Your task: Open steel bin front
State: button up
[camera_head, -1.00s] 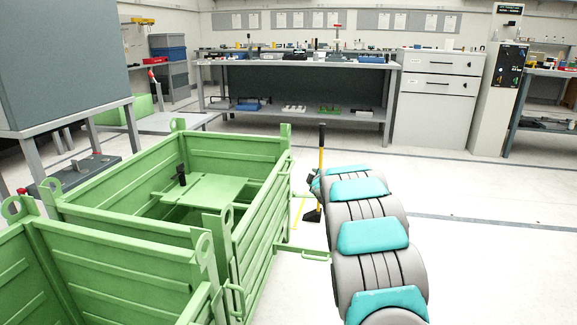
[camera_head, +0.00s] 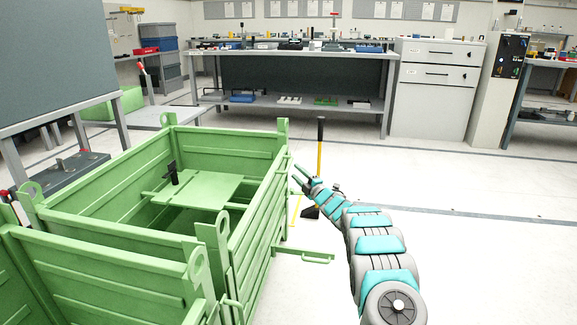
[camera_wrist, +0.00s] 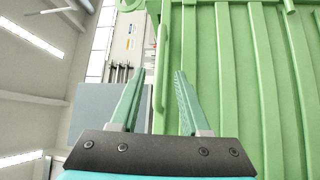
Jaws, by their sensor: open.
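The green steel bin (camera_head: 262,215) stands at the left in the head view, open at the top, with its ribbed side panel facing right. A green loop handle (camera_head: 305,257) sticks out low from that side. My gripper (camera_head: 302,172) is open and empty at the far right corner of the bin. In the wrist view the ribbed green panel (camera_wrist: 232,60) fills the right half, and my open gripper (camera_wrist: 160,76) points along it. A green bar handle (camera_wrist: 162,50) shows between the fingers in the picture; I see no contact with it, and its depth is unclear.
A green plate (camera_head: 205,188) with a black part (camera_head: 172,174) lies inside the bin. A yellow-and-black upright tool (camera_head: 320,150) stands behind my gripper. A workbench (camera_head: 290,52) is at the back. The right floor is clear.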

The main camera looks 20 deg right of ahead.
aim_at(289, 164)
jog(key=p+x, duration=0.1)
jog(key=x, duration=0.4)
jog(key=shift+w+a, duration=0.1)
jog(key=shift+w, duration=0.05)
jog(key=shift+w+a+r, duration=0.1)
jog(key=shift+w+r, duration=0.1)
jog(key=shift+w, duration=0.4)
grip_shut()
jog(key=shift+f, duration=0.1)
dwell(1.2)
